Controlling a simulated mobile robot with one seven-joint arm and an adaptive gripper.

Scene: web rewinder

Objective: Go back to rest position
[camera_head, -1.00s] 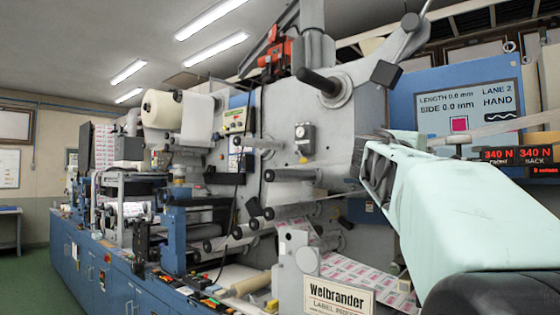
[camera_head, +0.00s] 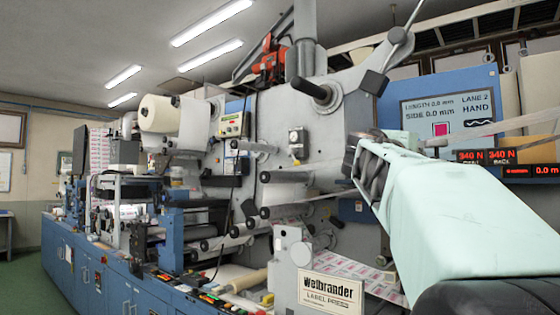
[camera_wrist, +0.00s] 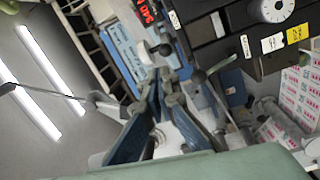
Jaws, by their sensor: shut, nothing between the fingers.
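My gripper (camera_head: 358,163) is at the end of my pale green arm, at the right of the head view, in front of the machine's grey panel. In that view its dark fingers point toward the upper left and show no object between them. The wrist view shows my gripper (camera_wrist: 165,78) from behind, with its fingers close together at the tips and nothing held. Whether the fingers touch the panel behind them cannot be told from the head view.
The label press (camera_head: 300,130) fills the middle, with a dark spindle (camera_head: 313,92), a paper roll (camera_head: 160,113) and a name sign (camera_head: 330,291). A blue display panel (camera_head: 392,112) and red readouts (camera_head: 487,157) stand behind my arm. Green floor (camera_head: 22,285) is free at the lower left.

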